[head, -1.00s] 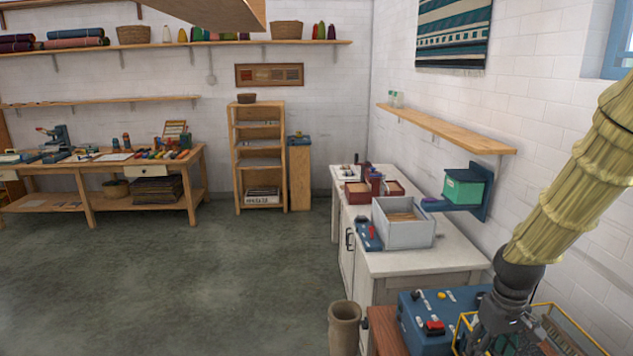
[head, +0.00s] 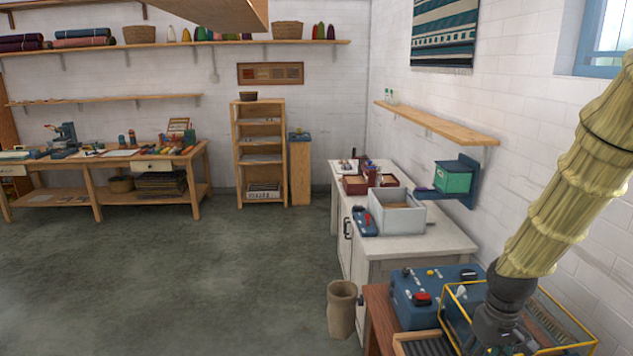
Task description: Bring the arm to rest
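My arm, in a pale yellow ribbed sleeve, comes in from the right edge and reaches down to the lower right. My gripper (head: 490,335) hangs at its end over a yellow-framed wire case (head: 560,312). Its fingers are dark and partly cut off by the bottom edge, so I cannot tell whether they are open or hold anything.
A blue box with knobs and a red switch (head: 425,300) stands just left of my gripper. Beyond it a white cabinet (head: 440,243) bears a grey open bin (head: 378,214). A wooden wall shelf (head: 440,124) juts out above. A tall bin (head: 341,310) stands on open floor.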

